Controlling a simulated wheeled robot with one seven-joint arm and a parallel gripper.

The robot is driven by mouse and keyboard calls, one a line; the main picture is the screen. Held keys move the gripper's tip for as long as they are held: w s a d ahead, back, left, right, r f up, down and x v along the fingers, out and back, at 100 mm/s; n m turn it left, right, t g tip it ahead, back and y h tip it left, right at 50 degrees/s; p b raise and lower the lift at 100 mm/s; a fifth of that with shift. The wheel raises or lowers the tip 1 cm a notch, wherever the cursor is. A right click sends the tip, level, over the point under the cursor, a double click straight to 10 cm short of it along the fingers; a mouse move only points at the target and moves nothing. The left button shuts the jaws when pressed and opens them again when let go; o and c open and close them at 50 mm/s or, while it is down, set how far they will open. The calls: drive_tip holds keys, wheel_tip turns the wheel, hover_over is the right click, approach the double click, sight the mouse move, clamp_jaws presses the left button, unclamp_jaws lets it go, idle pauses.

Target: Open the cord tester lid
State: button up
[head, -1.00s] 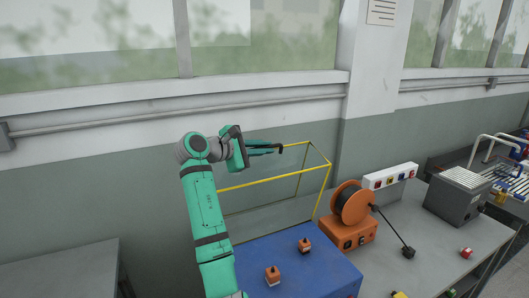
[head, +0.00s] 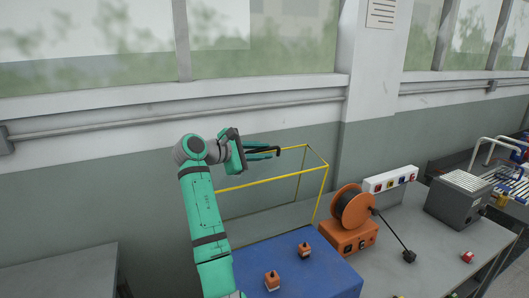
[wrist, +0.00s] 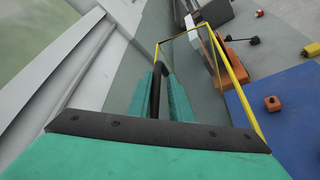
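The cord tester is a blue box (head: 325,272) on the bench, with two orange sockets (head: 304,249) on its top. Its clear lid has a yellow frame (head: 322,190) and stands raised, well above the box. My gripper (head: 275,152) is at the lid's upper edge. In the wrist view, my green fingers (wrist: 163,98) lie close on either side of a black handle bar (wrist: 155,92) and appear shut on it. The yellow frame (wrist: 232,72) also shows there, beyond and right of the fingers. The fingertips' exact contact is partly hidden.
An orange cord reel (head: 352,207) stands right of the box, with a plug (head: 409,256) beside it. A white socket strip (head: 390,178) and a grey machine (head: 459,200) are farther right. The wall (head: 90,185) rises behind the lid. A bare grey table (head: 60,275) is at left.

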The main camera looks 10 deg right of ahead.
drive_tip(key=v, duration=1.1)
drive_tip(key=shift+d, duration=0.1)
drive_tip(key=shift+d, duration=0.1)
drive_tip(key=shift+f, duration=0.1)
